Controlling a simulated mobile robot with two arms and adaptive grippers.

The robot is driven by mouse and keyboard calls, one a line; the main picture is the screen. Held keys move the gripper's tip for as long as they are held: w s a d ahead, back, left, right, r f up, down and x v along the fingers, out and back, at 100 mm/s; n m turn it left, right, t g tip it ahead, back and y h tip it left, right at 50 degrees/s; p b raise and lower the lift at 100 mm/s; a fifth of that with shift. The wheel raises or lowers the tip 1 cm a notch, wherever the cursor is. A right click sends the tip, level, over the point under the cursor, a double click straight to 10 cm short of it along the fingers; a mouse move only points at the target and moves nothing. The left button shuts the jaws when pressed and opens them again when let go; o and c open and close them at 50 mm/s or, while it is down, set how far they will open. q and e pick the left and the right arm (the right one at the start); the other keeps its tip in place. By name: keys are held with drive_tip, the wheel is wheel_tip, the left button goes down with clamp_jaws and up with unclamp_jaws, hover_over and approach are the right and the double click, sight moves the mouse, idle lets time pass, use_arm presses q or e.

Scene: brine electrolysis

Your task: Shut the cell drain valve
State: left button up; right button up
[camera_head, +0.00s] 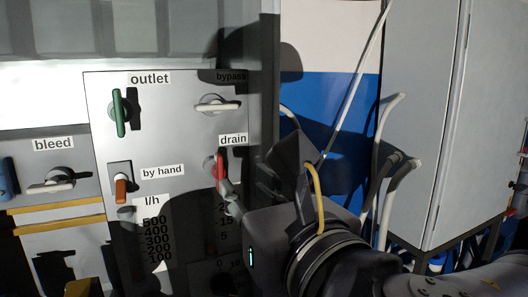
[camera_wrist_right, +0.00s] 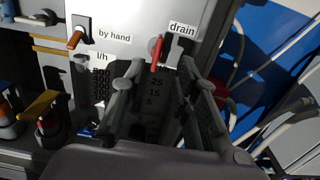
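The drain valve has a red handle (camera_head: 220,167), upright beneath the "drain" label (camera_head: 233,139) on the grey panel. The red handle also shows in the right wrist view (camera_wrist_right: 157,53), slightly tilted. My right gripper (camera_head: 232,196) comes in from the lower right, its fingertips just below the handle in the head view. In the right wrist view my right gripper (camera_wrist_right: 156,76) is open, its two fingers apart. The handle appears beyond and between the fingertips; contact cannot be made out. My left gripper is not in view.
The panel (camera_head: 185,135) also carries a green outlet handle (camera_head: 119,112), a white bypass handle (camera_head: 217,105) and an orange "by hand" lever (camera_head: 121,190). A bleed valve (camera_head: 56,183) sits at left. Pale hoses (camera_head: 386,150) and a grey cabinet (camera_head: 425,110) stand at right.

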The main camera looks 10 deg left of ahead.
sight(221, 161)
drive_tip(key=p+x, duration=0.4)
drive_tip(key=x, duration=0.7)
drive_tip(key=shift+w+a+r, duration=0.1)
drive_tip(key=shift+w+a, duration=0.05)
drive_tip(key=shift+w+a+p, duration=0.3)
drive_tip(key=shift+w, duration=0.1)
clamp_jaws()
